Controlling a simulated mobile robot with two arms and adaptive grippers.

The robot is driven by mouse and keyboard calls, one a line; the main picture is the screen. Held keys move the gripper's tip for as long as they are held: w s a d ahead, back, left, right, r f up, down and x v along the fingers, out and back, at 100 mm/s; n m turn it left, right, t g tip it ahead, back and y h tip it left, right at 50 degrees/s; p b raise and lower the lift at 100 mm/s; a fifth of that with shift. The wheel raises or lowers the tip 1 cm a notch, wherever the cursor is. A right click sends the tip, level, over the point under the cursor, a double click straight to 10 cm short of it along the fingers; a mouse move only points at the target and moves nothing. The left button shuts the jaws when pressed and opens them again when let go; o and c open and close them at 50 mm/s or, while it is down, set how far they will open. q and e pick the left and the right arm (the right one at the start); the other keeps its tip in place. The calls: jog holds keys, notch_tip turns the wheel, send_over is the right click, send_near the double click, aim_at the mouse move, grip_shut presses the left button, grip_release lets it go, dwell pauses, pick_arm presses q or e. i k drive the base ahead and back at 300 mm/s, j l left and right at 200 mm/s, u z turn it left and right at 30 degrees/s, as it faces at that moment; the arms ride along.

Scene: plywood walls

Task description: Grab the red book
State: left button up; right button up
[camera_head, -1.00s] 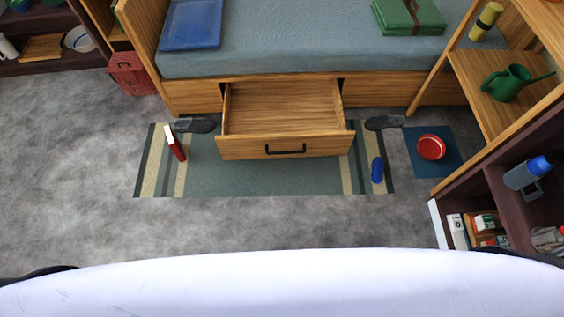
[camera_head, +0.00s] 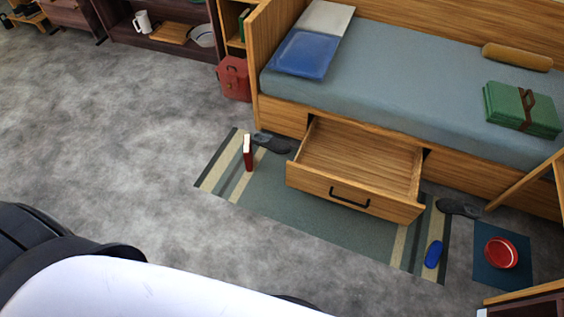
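The red book (camera_head: 248,152) stands upright on the left end of the striped rug, with its red cover and pale page edge showing. It is just left of a dark shoe and the open bed drawer. Nothing touches it from my side. Neither of my grippers shows in the head view; only dark and white parts of my own body fill the bottom left.
The wooden drawer (camera_head: 355,172) is pulled out over the striped rug (camera_head: 300,220). Dark shoes (camera_head: 271,143) lie beside it. A blue oval item (camera_head: 433,254) and a red round bowl (camera_head: 501,252) lie to the right. A red box (camera_head: 233,78) stands by the bed. Carpet at left is clear.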

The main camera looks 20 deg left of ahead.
aim_at(248, 147)
jog(key=i+j+u, duration=0.1)
jog(key=u, duration=0.8)
jog(key=i+j, duration=0.1)
